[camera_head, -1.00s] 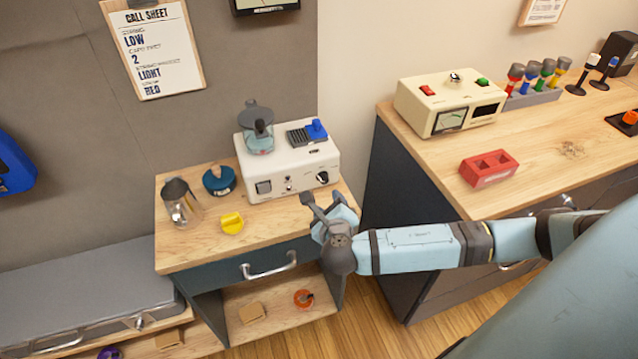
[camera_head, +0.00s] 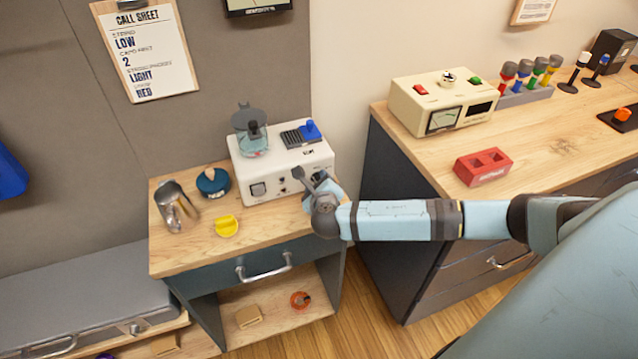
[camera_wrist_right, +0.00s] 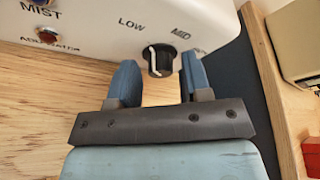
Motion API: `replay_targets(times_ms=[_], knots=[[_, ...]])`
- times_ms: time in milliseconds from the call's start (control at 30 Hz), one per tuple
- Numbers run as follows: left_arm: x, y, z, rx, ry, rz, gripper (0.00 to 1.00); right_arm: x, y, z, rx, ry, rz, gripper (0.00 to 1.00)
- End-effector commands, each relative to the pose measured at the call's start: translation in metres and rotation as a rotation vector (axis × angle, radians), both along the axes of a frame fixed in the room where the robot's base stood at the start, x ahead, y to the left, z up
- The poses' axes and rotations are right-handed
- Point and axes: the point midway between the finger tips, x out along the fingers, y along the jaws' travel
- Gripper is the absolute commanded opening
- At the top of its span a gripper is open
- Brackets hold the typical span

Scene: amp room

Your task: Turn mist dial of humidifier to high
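The humidifier (camera_head: 283,163) is a white box with a clear tank and blue part on top, standing on the small wooden cabinet. Its black mist dial (camera_wrist_right: 159,61) has a white pointer line and sits on the front face, with LOW and MID printed above; the label further right is partly hidden. My left gripper is not in view.
A higher wooden counter (camera_head: 530,150) at right holds a cream meter box (camera_head: 440,100) and a red block (camera_head: 482,167).

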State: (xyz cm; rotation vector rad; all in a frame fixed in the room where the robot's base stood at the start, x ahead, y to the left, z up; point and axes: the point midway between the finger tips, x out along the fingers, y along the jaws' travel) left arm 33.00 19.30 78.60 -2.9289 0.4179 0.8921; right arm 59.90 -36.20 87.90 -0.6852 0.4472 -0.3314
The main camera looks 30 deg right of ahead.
Motion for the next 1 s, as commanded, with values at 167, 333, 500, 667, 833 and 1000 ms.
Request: replay_targets(times_ms=[167, 333, 500, 667, 833, 1000], knots=[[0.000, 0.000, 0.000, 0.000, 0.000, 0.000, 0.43, 0.000, 0.000, 0.000, 0.000, 0.000, 0.000, 0.03], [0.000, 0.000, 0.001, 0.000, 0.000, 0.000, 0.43, 0.000, 0.000, 0.000, 0.003, -0.001, 0.000, 0.02], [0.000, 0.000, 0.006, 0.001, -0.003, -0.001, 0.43, 0.000, 0.000, 0.002, 0.035, -0.007, 0.000, 0.02], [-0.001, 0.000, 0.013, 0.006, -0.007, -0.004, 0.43, -0.001, -0.001, 0.004, 0.110, -0.025, 0.000, 0.02], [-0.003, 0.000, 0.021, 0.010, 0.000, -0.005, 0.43, -0.001, -0.002, 0.005, 0.237, -0.055, -0.001, 0.02], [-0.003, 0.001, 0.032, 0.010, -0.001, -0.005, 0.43, -0.002, -0.003, 0.004, 0.393, -0.092, -0.001, 0.02]])
